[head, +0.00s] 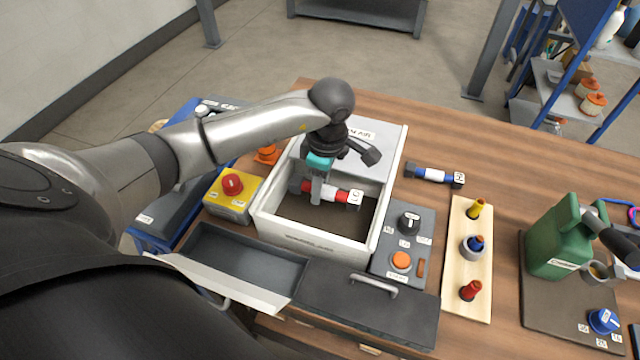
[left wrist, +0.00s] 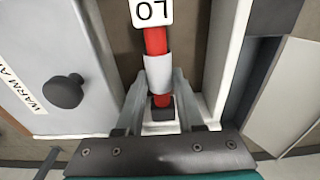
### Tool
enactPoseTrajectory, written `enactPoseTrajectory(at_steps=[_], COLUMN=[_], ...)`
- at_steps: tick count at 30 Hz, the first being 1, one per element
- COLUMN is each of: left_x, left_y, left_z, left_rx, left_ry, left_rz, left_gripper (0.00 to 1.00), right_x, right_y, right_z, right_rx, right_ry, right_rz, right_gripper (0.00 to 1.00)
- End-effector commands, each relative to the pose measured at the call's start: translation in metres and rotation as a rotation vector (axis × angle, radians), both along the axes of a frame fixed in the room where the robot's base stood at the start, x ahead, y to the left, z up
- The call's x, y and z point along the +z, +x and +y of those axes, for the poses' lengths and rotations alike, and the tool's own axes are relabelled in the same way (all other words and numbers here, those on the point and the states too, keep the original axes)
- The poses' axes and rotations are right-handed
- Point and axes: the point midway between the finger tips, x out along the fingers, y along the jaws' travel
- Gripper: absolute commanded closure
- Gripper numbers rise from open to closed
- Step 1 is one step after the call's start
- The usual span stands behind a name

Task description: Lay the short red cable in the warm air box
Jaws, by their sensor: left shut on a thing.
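The short red cable (head: 332,192), with a white sleeve, dark end and a white tag, is in my left gripper (head: 316,194). It also shows in the left wrist view (left wrist: 156,42), where the fingers (left wrist: 158,98) close around its white sleeve near the dark end. The warm air box (head: 268,222) is a white box with an open front compartment and a dark floor. The gripper and cable are over or within this opening; I cannot tell whether the cable touches the floor. The box's lid (head: 374,150) with a dark knob covers the rear part. My right gripper is not in view.
A yellow box with a red button (head: 232,183) stands left of the warm air box, and a grey control panel (head: 408,236) stands right. A blue cable (head: 434,175) lies behind the panel. A dark tray (head: 246,257) is in front. A green jug (head: 562,238) stands far right.

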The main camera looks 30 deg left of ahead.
Motion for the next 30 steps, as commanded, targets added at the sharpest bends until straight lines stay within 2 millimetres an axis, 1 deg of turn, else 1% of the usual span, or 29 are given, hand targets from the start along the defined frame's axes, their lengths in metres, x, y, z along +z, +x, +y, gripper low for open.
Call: enactPoseTrajectory(at_steps=[30], left_x=[-0.032], left_y=[0.000], left_z=[0.001], left_rx=[0.001], left_ry=[0.001], left_rz=[-0.001], left_gripper=[1.00], right_x=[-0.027], right_y=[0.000], right_z=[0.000], right_rx=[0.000], right_ry=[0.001], right_rz=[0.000], right_gripper=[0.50])
